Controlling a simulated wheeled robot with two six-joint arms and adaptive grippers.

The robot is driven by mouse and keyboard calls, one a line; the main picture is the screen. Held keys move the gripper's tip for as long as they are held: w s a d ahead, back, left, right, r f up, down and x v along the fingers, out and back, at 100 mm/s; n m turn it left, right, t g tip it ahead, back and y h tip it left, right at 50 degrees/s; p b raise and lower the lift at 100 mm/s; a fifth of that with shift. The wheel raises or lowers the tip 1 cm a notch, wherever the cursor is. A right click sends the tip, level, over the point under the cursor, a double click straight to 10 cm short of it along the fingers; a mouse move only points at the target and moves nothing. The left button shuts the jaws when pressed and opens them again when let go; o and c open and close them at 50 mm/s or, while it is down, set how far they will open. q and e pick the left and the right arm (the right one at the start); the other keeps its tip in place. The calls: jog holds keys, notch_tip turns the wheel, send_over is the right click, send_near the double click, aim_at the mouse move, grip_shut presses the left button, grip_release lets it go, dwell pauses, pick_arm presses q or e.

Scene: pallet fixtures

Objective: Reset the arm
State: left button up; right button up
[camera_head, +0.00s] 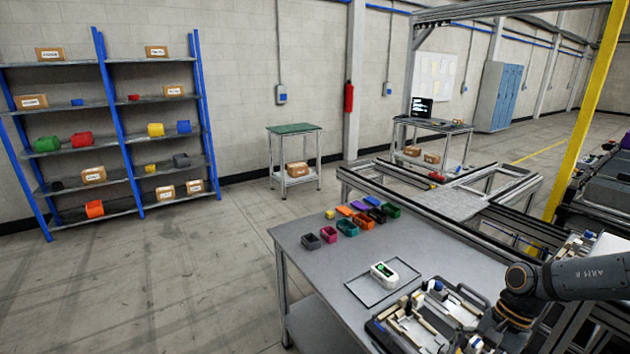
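My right arm (570,279) comes in from the right edge, over the right end of the grey work table (330,262). Its wrist bends down beside the pallet fixture (375,326), a dark tray holding several light and metallic parts. My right gripper (472,343) is dark and small at the bottom edge, close to the fixture's right side. Its fingers blend with the parts there, so I cannot tell whether it is open or holds anything. My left arm and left gripper are not in view.
Several small coloured bins (347,226) sit at the table's back. A metal frame (478,234) borders the back right. The table's left front is clear.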

jog(key=w+d+f+m+t+y, duration=0.1)
jog(key=w+d+m+t+y, duration=0.1)
jog(key=w+d+m+t, duration=0.6)
jog(key=s+d+f+m+t+h, duration=0.15)
jog(key=d+f+m, duration=0.25)
jog(key=d+m, duration=0.4)
jog(key=s+d+f+m+t+h, duration=0.1)
jog(key=d+f+m+t+h, duration=0.2)
jog(key=d+m, duration=0.45)
jog(key=s+d+f+m+h, duration=0.1)
jog(key=s+f+m+h, duration=0.1)
jog(key=s+f+m, duration=0.6)
jog(key=s+d+f+m+h, duration=0.2)
jog(key=s+f+m+h, duration=0.15)
jog(key=f+m, duration=0.75)
jog(key=s+a+f+m+g+y, duration=0.1)
jog(key=s+a+f+m+g, duration=0.5)
jog(key=s+a+f+m, duration=0.9)
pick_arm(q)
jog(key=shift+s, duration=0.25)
pick_arm(e)
jog(key=s+a+f+m+g+y, duration=0.1)
jog(key=s+a+f, duration=0.3)
jog(key=a, duration=0.6)
jog(key=s+a+f+g+y, duration=0.1)
jog(key=s+a+f, duration=0.4)
jog(key=a, duration=0.5)
jog(key=shift+s+f+m+g, duration=0.15)
jog(key=shift+f+m+g, duration=0.2)
jog(key=shift+f+g, duration=0.2)
